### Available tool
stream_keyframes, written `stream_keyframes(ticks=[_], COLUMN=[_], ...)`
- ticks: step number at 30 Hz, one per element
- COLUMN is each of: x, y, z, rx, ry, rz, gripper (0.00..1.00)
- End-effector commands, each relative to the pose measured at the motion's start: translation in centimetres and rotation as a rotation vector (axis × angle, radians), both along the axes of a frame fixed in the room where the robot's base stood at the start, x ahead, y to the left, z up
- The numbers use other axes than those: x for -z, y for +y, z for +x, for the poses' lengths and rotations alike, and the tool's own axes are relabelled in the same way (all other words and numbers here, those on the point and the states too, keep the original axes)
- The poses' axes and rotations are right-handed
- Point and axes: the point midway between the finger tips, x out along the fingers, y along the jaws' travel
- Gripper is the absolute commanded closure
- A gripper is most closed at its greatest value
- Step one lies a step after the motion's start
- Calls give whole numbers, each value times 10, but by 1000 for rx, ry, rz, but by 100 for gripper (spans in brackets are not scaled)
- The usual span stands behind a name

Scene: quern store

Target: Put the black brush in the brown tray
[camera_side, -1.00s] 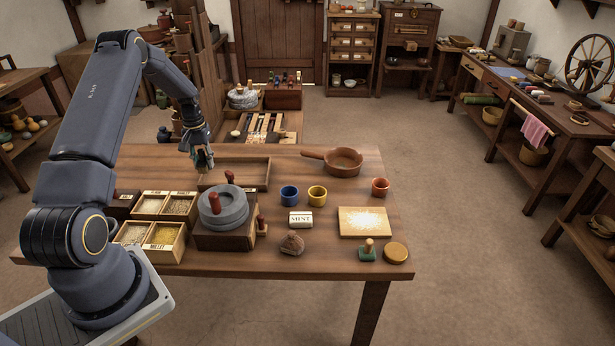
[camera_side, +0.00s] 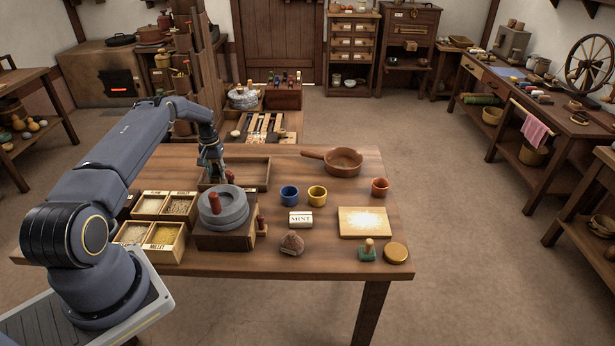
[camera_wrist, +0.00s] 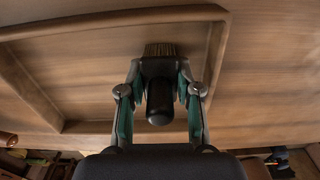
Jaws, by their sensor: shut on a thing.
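My gripper (camera_side: 212,175) is shut on the black brush, low at the left end of the brown tray (camera_side: 269,172) in the side view. In the wrist view, my gripper (camera_wrist: 160,92) has its two fingers on either side of the black brush (camera_wrist: 159,103). The brush's dark rounded handle points toward the camera and its bristles point away. The brush overlaps the inside of the brown tray (camera_wrist: 120,16). I cannot tell whether the bristles touch the tray floor. The brush is too small and covered to make out in the side view.
The stone quern (camera_side: 224,209) with its red handle stands just in front of the tray. Grain boxes (camera_side: 160,222) stand to its left. Bare table lies between tray and pan.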

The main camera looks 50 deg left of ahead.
Motion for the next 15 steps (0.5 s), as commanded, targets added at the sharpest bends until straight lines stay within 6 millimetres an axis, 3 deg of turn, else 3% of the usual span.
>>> stream_keyframes(ticks=[7,8,15], x=[3,3,2], y=[0,0,0], z=[0,0,0], rx=[0,0,0], ry=[-1,-1,-1], rz=[1,1,1], gripper=[100,65,42])
